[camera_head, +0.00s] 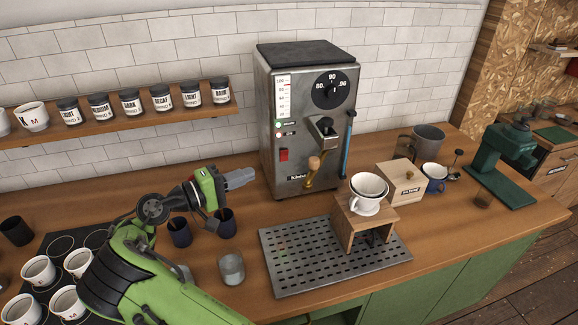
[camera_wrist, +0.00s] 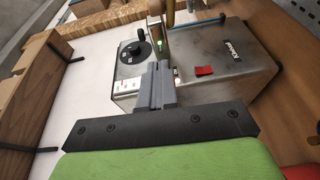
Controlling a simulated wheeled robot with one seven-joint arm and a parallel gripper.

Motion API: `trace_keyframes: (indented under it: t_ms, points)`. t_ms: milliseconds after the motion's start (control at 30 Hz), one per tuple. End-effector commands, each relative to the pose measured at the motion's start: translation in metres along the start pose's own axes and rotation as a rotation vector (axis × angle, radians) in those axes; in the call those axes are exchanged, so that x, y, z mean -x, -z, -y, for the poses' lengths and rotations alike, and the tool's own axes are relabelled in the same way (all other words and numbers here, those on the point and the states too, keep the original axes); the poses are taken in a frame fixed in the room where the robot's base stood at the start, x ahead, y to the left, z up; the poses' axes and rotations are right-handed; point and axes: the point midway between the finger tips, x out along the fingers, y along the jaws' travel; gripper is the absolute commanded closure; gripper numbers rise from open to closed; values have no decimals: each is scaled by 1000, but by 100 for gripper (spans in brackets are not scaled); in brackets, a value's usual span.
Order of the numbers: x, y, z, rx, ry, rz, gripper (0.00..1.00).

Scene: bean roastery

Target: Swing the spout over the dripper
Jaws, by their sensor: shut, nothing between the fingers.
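The boiler (camera_head: 308,120) is a steel box with a dial, standing at the back of the counter. Its brass spout (camera_head: 309,181), with a wooden knob (camera_head: 314,163), hangs low on the front, left of the dripper. The white dripper (camera_head: 369,186) sits on a wooden stand (camera_head: 346,228) on the drip tray. My gripper (camera_head: 241,178) is shut and empty, left of the boiler and apart from the spout. In the wrist view my shut gripper (camera_wrist: 156,86) lies in front of the boiler (camera_wrist: 225,82); a brass part shows at the top edge.
A perforated drip tray (camera_head: 285,262) lies before the boiler. A glass (camera_head: 231,268) and dark cups (camera_head: 180,232) stand below my gripper. A wooden box (camera_head: 401,186), a metal jug (camera_head: 428,143) and a green grinder (camera_head: 503,158) stand to the right. A jar shelf (camera_head: 120,118) hangs at left.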

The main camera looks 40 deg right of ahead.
Motion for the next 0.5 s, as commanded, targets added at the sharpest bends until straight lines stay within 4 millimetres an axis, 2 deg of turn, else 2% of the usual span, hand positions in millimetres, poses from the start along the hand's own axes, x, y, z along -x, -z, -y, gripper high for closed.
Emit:
trace_keyframes:
  t_ms: [167, 267, 500]
  points:
    - [-2, 0, 0, 1, 3, 1, 100]
    - [-11, -1, 0, 2, 4, 6, 100]
    - [-61, -2, 1, 2, 5, 7, 100]
